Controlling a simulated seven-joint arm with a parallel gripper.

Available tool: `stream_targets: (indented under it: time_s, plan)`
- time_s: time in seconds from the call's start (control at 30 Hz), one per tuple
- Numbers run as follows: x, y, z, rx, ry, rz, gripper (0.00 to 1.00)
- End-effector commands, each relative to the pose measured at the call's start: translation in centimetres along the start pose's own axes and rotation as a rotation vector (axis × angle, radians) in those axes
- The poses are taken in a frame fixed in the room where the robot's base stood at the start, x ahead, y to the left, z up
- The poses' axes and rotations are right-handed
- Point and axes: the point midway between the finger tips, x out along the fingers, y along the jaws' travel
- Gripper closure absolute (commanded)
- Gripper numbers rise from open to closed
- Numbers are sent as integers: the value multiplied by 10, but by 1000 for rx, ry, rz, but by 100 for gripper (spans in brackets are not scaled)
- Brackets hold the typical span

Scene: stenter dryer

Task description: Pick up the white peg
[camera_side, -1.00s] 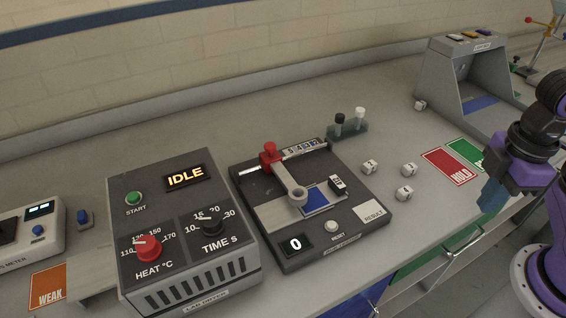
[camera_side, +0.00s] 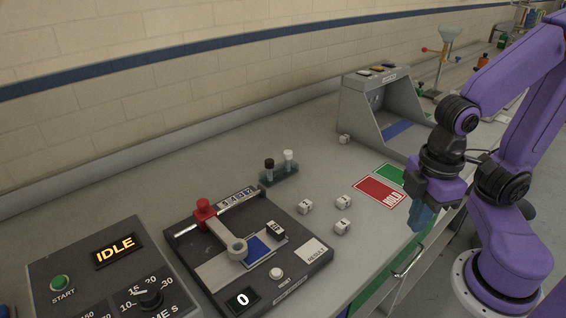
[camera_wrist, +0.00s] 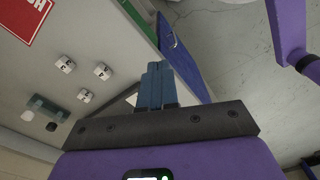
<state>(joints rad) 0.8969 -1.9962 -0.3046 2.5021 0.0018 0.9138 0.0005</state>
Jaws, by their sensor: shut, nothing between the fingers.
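The white peg (camera_side: 288,156) stands upright beside a black peg (camera_side: 269,165) in a small dark teal rack (camera_side: 280,177) on the bench. In the wrist view the rack (camera_wrist: 44,109) shows at the lower left, with a light peg top (camera_wrist: 27,115) and a dark one (camera_wrist: 52,126). My gripper (camera_side: 420,222) is well to the right of the pegs, near the bench's front edge. Its blue fingers (camera_wrist: 157,70) are together and hold nothing.
A red HOLD card (camera_side: 381,193) and a green card lie beyond. A tester with a red-capped arm (camera_side: 204,210) stands left of the cubes; a grey booth (camera_side: 360,110) stands behind.

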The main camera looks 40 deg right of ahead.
Motion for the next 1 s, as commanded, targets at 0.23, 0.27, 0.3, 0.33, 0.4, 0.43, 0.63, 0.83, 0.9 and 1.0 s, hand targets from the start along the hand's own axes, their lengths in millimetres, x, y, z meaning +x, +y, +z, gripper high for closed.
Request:
stream_targets:
  time_s: [0.23,0.27,0.3,0.33,0.4,0.43,0.63,0.83,0.9,1.0]
  plan:
    - [0,0,0,0,0,0,100]
    - [0,0,0,0,0,0,100]
    - [0,0,0,0,0,0,100]
    - [0,0,0,0,0,0,100]
    - [0,0,0,0,0,0,100]
    - [0,0,0,0,0,0,100]
    - [0,0,0,0,0,0,51]
    - [0,0,0,0,0,0,41]
    - [0,0,0,0,0,0,41]
    - [-1,2,-3,-1,0,0,41]
